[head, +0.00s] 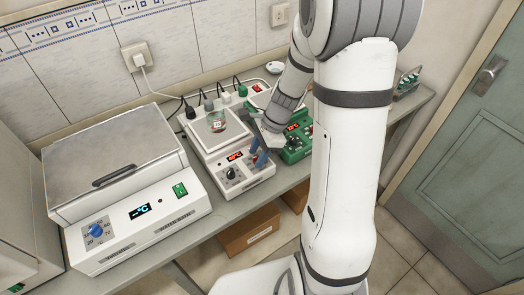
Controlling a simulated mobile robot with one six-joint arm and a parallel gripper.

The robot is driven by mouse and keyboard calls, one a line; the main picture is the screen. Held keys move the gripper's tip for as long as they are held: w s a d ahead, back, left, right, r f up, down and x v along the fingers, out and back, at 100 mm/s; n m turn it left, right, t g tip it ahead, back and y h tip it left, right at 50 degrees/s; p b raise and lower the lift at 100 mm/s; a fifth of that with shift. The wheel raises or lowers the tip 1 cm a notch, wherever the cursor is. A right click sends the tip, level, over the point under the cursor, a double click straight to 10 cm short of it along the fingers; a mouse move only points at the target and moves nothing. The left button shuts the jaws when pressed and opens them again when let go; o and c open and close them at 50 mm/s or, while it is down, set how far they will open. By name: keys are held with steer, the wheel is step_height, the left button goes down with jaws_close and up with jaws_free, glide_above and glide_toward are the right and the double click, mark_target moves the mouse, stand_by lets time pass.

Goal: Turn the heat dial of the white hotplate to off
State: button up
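The white hotplate (206,155) stands on the bench in the middle of the head view. Its front panel has a lit red display (235,156) and a dark dial (230,173) below it on the left. The fingers hide that part of the panel. I cannot tell whether they touch a dial there or how far apart they are.
A large lidded bath (115,160) with a blue dial (96,230) and green switch (180,190) stands at left. A green device (296,150) with a red display stands close at right. Cables run behind. A cardboard box (250,228) lies below the bench.

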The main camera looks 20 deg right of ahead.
steer(key=shift+r, duration=0.1)
steer(key=c, duration=0.7)
steer(key=shift+d, duration=0.25)
jaws_close()
steer(key=shift+a, duration=0.1)
steer(key=shift+w+a+r, duration=0.1)
steer(key=shift+a, duration=0.05)
stand_by(0.3)
steer(key=o, duration=0.8)
jaws_free()
steer(key=shift+w, duration=0.1)
steer(key=shift+c, duration=0.2)
steer(key=shift+o, duration=0.5)
